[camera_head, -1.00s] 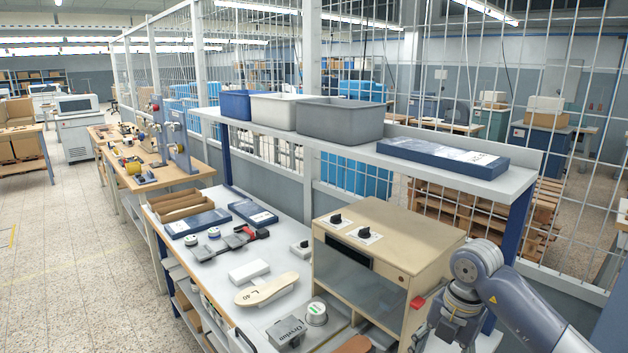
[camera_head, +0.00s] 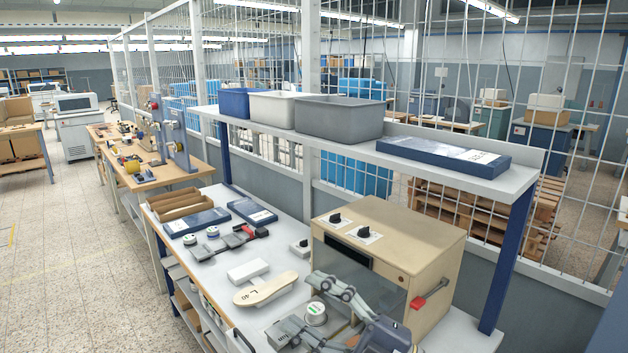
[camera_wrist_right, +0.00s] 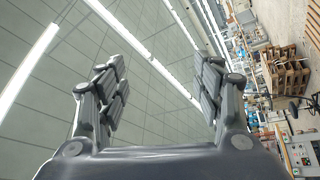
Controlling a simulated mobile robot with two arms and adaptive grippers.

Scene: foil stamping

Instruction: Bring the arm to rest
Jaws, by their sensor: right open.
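My right gripper (camera_head: 303,301) shows at the bottom of the head view, in front of the beige press box (camera_head: 388,262). Its two fingers point left and are spread apart. In the right wrist view, the same gripper (camera_wrist_right: 160,65) is open with nothing between its fingers, and the ceiling shows behind them. My left gripper is in neither view.
The bench (camera_head: 282,252) holds a shoe-shaped piece (camera_head: 265,289) marked L 40, a white block (camera_head: 248,271), a round tin (camera_head: 316,313) and blue boxes (camera_head: 197,222). A shelf (camera_head: 445,168) with bins (camera_head: 338,117) runs above. The floor at left (camera_head: 70,250) is clear.

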